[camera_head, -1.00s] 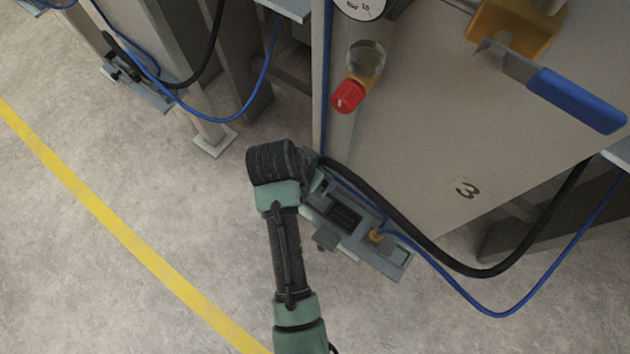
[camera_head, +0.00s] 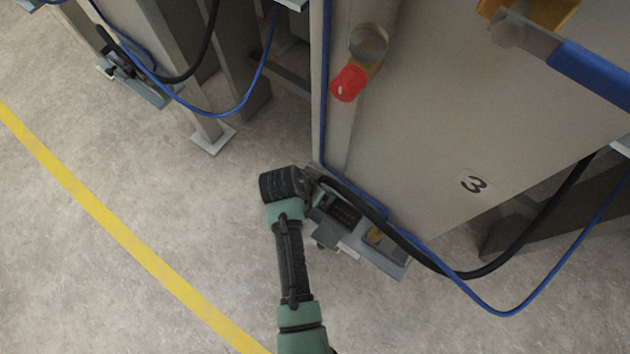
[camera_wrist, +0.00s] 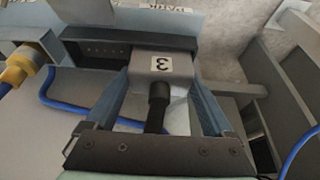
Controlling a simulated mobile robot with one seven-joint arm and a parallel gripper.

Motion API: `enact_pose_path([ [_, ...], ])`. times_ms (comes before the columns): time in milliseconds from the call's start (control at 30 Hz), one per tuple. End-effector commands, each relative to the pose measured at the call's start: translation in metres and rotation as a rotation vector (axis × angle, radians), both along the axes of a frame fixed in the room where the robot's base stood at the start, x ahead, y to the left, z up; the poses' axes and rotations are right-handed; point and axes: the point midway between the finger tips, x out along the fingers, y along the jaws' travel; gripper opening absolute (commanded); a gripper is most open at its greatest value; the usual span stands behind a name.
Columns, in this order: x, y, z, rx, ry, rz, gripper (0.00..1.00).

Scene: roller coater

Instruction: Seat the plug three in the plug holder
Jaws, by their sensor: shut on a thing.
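Plug three (camera_wrist: 162,64) is a grey block with a white "3" label and a black cable from its near end. My gripper (camera_wrist: 160,95) is shut on it, one finger on each side. The plug holder (camera_wrist: 92,50) is a dark, shallow housing with a row of small holes in the wrist view. The plug's far end is at the right part of this housing; I cannot tell how deep it sits. In the head view, my gripper (camera_head: 316,190) is at the left end of the grey bracket (camera_head: 385,262) with the holder, and the plug is mostly hidden.
A yellow fitting (camera_wrist: 20,66) with a blue hose (camera_wrist: 50,100) is left of the holder in the wrist view. The panel marked 3 (camera_head: 430,150) stands behind, with a black cable (camera_head: 540,230) looping past. Open floor (camera_head: 170,200) lies to the left.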

Motion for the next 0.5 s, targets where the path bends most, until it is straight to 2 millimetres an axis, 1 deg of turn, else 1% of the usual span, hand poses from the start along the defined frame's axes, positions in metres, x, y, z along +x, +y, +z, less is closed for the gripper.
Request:
enact_pose_path([
  [133, 0.0006, 0.0001, -0.0029, 0.000, -0.001, 0.000, 0.12],
  [167, 0.0000, 0.0000, -0.0029, 0.000, 0.000, 0.000, 0.91],
  [200, 0.0000, 0.0000, -0.0025, 0.000, 0.000, 0.000, 0.98],
  [233, 0.0000, 0.0000, -0.0024, 0.000, 0.000, 0.000, 1.00],
  [433, 0.0000, 0.0000, -0.0021, 0.000, 0.000, 0.000, 1.00],
  [500, 0.0001, 0.0000, 0.0009, 0.000, 0.000, 0.000, 1.00],
])
